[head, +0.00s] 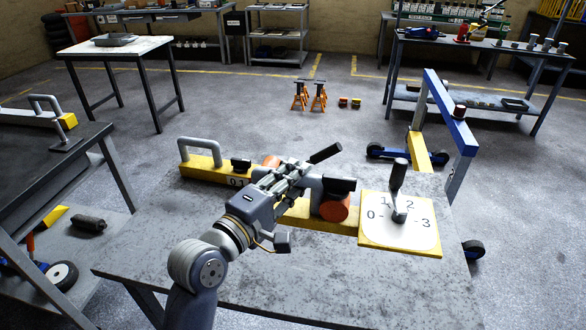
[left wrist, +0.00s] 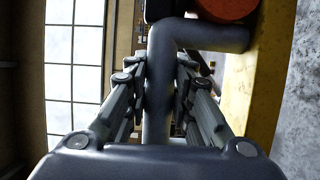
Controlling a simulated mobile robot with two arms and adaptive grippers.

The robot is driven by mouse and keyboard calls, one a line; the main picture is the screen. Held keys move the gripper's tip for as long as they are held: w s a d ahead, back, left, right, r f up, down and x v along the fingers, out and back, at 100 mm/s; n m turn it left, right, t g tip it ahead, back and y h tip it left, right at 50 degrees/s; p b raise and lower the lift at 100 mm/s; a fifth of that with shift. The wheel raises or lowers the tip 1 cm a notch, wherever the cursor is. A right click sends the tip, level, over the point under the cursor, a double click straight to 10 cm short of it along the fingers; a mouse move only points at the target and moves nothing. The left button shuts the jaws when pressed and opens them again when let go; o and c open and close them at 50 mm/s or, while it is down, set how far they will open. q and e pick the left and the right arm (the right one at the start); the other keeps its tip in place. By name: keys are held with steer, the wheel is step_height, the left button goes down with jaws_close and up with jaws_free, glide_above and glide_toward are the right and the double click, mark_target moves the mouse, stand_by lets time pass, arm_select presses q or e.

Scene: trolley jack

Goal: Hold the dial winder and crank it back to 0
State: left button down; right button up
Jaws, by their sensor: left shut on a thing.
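A yellow beam (head: 300,215) lies on the grey worktable, with a loop handle at its left end and a white dial plate (head: 415,232) marked 0, 1, 2, 3 at its right end. A grey lever with a dark knob (head: 397,175) stands on the dial; where it points is hard to tell. An orange disc (head: 335,208) sits on the beam left of the dial. My left gripper (head: 298,180) is over the beam's middle. In the left wrist view its fingers (left wrist: 157,85) are shut around a grey bent bar (left wrist: 200,35) beside the orange disc. My right gripper is not visible.
The worktable (head: 230,270) is bare in front of the beam. A dark table (head: 45,155) is at the left. Orange jack stands (head: 310,96) are on the open floor behind.

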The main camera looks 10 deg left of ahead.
arm_select(q)
step_height(320, 180, down, 13)
stand_by(1.5)
stand_by(0.8)
steer(key=shift+f, duration=0.4)
steer(key=shift+s+f, duration=0.1)
steer(key=shift+f, duration=0.25)
